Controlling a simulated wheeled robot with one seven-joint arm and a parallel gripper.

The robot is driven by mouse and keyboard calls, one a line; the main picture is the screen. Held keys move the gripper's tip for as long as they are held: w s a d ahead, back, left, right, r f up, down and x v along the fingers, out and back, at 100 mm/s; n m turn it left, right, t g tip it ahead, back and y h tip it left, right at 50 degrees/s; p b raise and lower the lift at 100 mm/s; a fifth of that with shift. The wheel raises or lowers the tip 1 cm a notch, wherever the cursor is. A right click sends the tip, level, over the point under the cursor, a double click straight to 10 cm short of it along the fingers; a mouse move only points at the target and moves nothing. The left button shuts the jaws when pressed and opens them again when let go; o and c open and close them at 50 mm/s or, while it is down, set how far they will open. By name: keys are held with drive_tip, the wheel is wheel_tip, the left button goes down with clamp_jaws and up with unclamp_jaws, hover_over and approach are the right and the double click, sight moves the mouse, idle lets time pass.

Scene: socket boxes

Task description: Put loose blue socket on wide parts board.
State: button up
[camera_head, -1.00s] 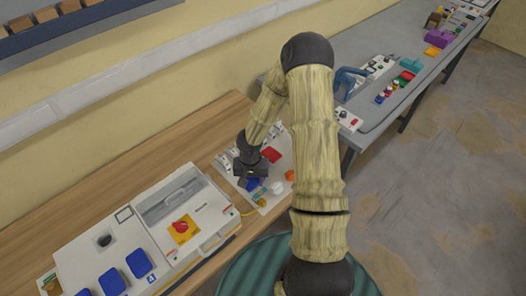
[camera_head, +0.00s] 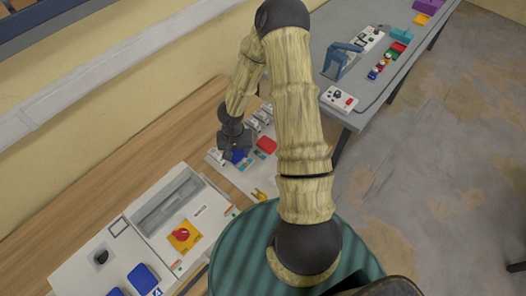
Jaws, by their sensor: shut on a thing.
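My gripper (camera_head: 236,152) is at the end of my arm, over a white board on the wooden table. It is shut on a blue piece (camera_head: 238,156), the blue socket as far as I can tell, which shows just below the dark fingers. The white board (camera_head: 233,180) lies flat under and around the gripper. A red block (camera_head: 266,145) and white switch-like parts (camera_head: 262,117) sit on it. I cannot tell whether the blue socket touches the board. My gripper and arm hide part of the board.
A large white box with a red knob (camera_head: 181,234) and blue covers (camera_head: 142,277) stands in front and left. A yellow item (camera_head: 258,194) lies at the board's near edge. A grey table (camera_head: 385,95) with several parts is at upper right. Bare wood (camera_head: 110,170) lies behind the box.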

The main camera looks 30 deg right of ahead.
sight(238, 162)
drive_tip(key=shift+s+a+f, duration=0.1)
drive_tip(key=shift+s+f, duration=0.05)
drive_tip(key=shift+f, duration=0.25)
wheel_tip(238, 162, down, 6)
drive_tip(key=shift+r+b, duration=0.25)
drive_tip(key=shift+b, duration=0.7)
drive_tip(key=shift+f+b, duration=0.85)
drive_tip(key=shift+f, duration=1)
drive_tip(key=shift+f, duration=0.1)
drive_tip(key=o, duration=1)
drive_tip(key=shift+o, duration=0.2)
